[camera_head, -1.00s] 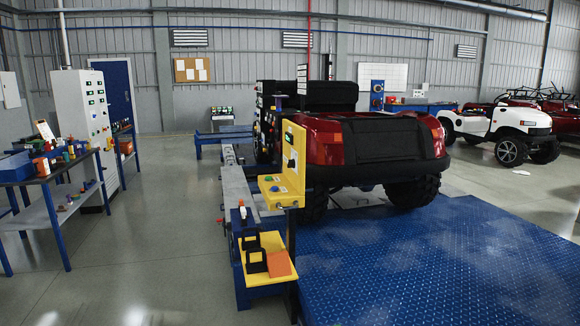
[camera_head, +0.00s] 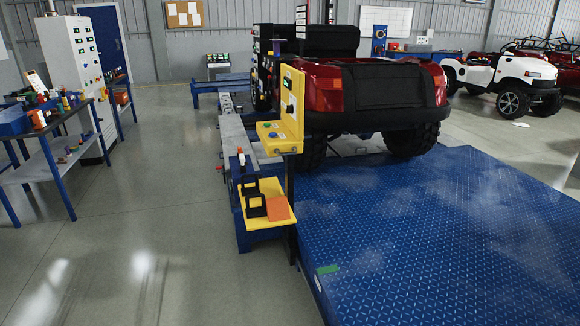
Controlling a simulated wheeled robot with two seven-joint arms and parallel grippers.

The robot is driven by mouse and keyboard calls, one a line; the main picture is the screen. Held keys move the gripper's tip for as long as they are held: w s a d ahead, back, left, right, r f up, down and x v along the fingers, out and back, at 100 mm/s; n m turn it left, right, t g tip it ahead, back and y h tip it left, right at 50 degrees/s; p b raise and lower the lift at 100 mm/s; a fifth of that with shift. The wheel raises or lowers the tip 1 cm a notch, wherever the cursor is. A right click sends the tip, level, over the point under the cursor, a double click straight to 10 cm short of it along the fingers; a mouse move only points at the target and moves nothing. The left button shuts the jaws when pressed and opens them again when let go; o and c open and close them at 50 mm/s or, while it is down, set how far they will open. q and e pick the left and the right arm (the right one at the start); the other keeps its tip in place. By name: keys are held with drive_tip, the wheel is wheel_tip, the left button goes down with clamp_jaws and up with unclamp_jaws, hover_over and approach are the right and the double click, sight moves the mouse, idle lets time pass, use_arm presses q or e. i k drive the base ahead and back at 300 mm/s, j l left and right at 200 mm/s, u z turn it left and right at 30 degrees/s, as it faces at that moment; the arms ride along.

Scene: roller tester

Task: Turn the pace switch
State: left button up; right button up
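A yellow control panel (camera_head: 291,92) stands on a post at the left front of the blue platform. Its upright face carries a small lit display and a dark knob (camera_head: 290,109). I cannot tell from here whether this knob is the pace switch. Neither of my grippers shows in the head view.
Below the panel, a yellow tray (camera_head: 268,219) holds black brackets and an orange block (camera_head: 278,208). A red vehicle (camera_head: 385,95) stands on the blue platform (camera_head: 430,235). A cluttered workbench (camera_head: 45,130) is at left. The grey floor between is clear.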

sight(289, 109)
drive_tip(key=i+j+z, duration=0.1)
drive_tip(key=z, duration=0.4)
drive_tip(key=i+j+z, duration=0.35)
drive_tip(key=j, duration=0.25)
drive_tip(key=i+j+z, duration=0.15)
drive_tip(key=i+j, duration=0.15)
drive_tip(key=i+j+z, duration=0.15)
drive_tip(key=j, duration=0.25)
